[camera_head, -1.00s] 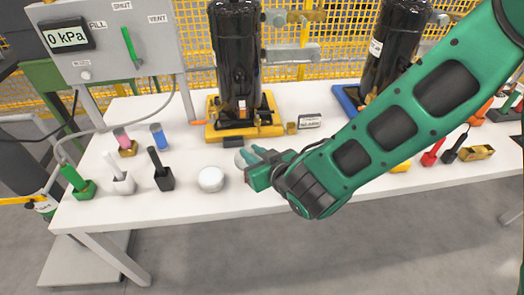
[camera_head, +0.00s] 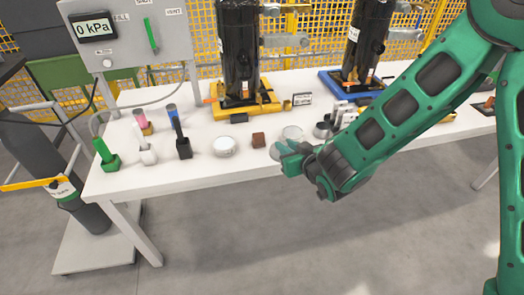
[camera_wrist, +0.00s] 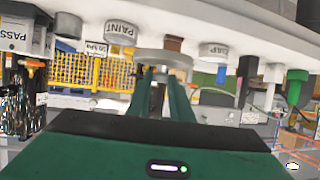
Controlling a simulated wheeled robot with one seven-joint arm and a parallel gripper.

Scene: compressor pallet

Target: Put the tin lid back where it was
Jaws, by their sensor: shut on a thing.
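My gripper (camera_head: 283,152) is over the front edge of the table, right of the brown block. In the wrist view its two green fingers (camera_wrist: 163,78) are shut on a pale round lid (camera_wrist: 163,58), seen nearly edge-on. In the head view the lid (camera_head: 276,156) shows only in part past the fingers. A white tin (camera_head: 225,147) stands left of the brown block (camera_head: 258,140). A pale round tin (camera_head: 292,132) stands behind my gripper. The wrist view, upside down, shows a tin marked PAINT (camera_wrist: 120,33). The lid appears apart from the tins.
Another round tin (camera_head: 322,130) stands farther right. Two black compressors (camera_head: 238,50) (camera_head: 369,40) stand behind. My arm hides part of the table's right side.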

